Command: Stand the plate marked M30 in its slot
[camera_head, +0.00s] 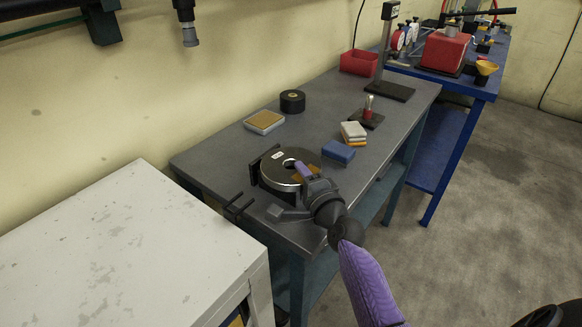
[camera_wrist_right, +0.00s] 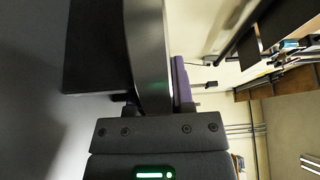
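A round metal plate (camera_head: 270,170) with a centre hole and a small white label lies face up, seemingly near level, at the near part of the grey bench. The label's writing is too small to read. My right gripper (camera_head: 304,172) is at its right side, with a purple finger over the upper face. In the right wrist view the grey plate (camera_wrist_right: 150,50) runs between the fingers, against the purple finger (camera_wrist_right: 181,85); the other finger is mostly hidden. A black holder (camera_head: 254,174) shows at the plate's left; whether the plate touches it is unclear. My left gripper is out of view.
Behind the plate are a tan-topped block (camera_head: 264,121) and a black cylinder (camera_head: 292,101). A blue block (camera_head: 338,151), stacked pale blocks (camera_head: 353,132) and a red-topped tool stand (camera_head: 369,112) sit right. A white cabinet (camera_head: 130,245) stands left.

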